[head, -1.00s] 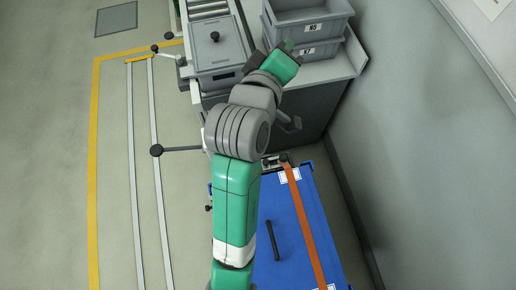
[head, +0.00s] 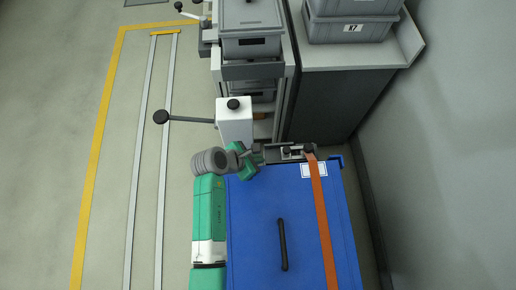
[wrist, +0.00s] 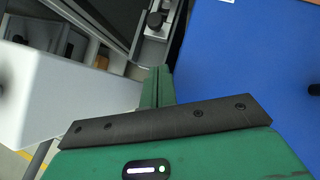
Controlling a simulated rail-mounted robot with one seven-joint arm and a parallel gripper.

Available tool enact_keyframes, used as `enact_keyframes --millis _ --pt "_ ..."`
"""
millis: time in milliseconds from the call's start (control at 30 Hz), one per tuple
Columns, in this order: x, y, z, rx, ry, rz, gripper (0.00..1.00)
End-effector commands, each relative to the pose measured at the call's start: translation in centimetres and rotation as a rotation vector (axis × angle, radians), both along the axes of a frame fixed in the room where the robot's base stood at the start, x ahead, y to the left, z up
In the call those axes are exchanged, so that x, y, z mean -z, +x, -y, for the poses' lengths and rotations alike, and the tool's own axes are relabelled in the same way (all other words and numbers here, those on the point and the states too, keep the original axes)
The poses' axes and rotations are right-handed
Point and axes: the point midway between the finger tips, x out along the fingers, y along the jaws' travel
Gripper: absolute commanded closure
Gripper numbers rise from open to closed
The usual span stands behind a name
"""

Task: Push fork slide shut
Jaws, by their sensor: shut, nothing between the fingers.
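A dark slide-like bracket (head: 285,153) with a pale metal plate and a black knob lies along the far edge of the blue lid; I take it for the fork slide. How far it stands open I cannot tell. In the wrist view its black knob (wrist: 155,20) and pale plate show at the top, beyond my fingertips. My gripper (head: 259,157) is at the left end of the bracket, near the lid's far left corner; whether it touches is unclear. In the wrist view my gripper's green fingers (wrist: 159,72) are together and empty.
A white box (head: 235,122) with a black knob and side lever (head: 185,120) stands just beyond my gripper and fills the wrist view's left. The blue lid (head: 255,215) has a black handle and an orange strap (head: 322,225). Grey bins (head: 350,28) stand behind.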

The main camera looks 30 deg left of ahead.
Motion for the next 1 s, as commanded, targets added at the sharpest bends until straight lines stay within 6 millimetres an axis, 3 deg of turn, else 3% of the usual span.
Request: enact_keyframes --millis 33,267,500,1000 --pt "1.5 0.7 0.4 0.002 -0.001 0.0 1.0" --pt "5.2 3.7 1.7 0.002 0.002 0.001 1.0" --pt "5.3 6.6 3.0 0.002 0.003 0.003 1.0" --pt "5.0 7.4 3.6 0.003 0.003 0.0 1.0"
